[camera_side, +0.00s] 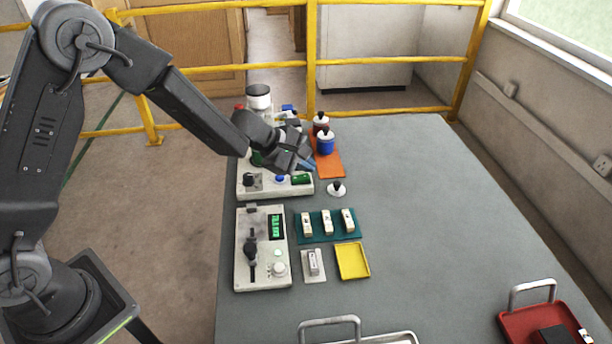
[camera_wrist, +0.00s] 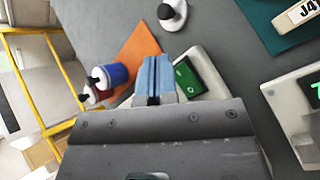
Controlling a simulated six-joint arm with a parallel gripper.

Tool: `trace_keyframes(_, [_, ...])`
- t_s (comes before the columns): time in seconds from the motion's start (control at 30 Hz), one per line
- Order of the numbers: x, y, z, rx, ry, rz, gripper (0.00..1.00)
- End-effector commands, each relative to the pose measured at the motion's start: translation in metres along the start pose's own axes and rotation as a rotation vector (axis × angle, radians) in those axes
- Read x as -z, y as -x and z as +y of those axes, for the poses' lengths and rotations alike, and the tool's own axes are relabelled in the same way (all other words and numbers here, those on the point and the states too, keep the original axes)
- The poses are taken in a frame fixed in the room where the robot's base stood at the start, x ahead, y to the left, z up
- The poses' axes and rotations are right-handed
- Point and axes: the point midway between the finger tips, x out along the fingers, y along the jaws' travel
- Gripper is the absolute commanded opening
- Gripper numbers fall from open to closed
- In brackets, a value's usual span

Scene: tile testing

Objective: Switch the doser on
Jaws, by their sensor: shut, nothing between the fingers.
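The white device at the back left (camera_side: 275,190) looks like the doser, though I see no label on it. It has a black knob (camera_side: 251,181), a blue button (camera_side: 280,178) and a green display (camera_side: 301,179) on its front panel. In the wrist view its white body (camera_wrist: 212,70) and green display (camera_wrist: 187,78) show beside the fingers; the knob and button are hidden there. My gripper (camera_side: 310,165) is above the device's right end, its blue fingertips shut and empty. The shut fingers also show in the wrist view (camera_wrist: 154,75). I cannot tell whether they touch anything.
An orange mat (camera_side: 331,168) holds a blue bottle (camera_side: 325,143) and a dark red bottle (camera_side: 320,123). A white disc with a black knob (camera_side: 337,191) stands nearby. In front are a second white device (camera_side: 245,270), a teal tray (camera_side: 340,237) and a yellow tray (camera_side: 353,261).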

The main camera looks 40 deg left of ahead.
Motion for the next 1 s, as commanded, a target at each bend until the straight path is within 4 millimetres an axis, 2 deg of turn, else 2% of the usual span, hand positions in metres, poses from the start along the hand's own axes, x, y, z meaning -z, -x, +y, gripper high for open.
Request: trace_keyframes(1.0, [0.0041,-0.0058,-0.0041,0.000,0.000,0.000,0.00])
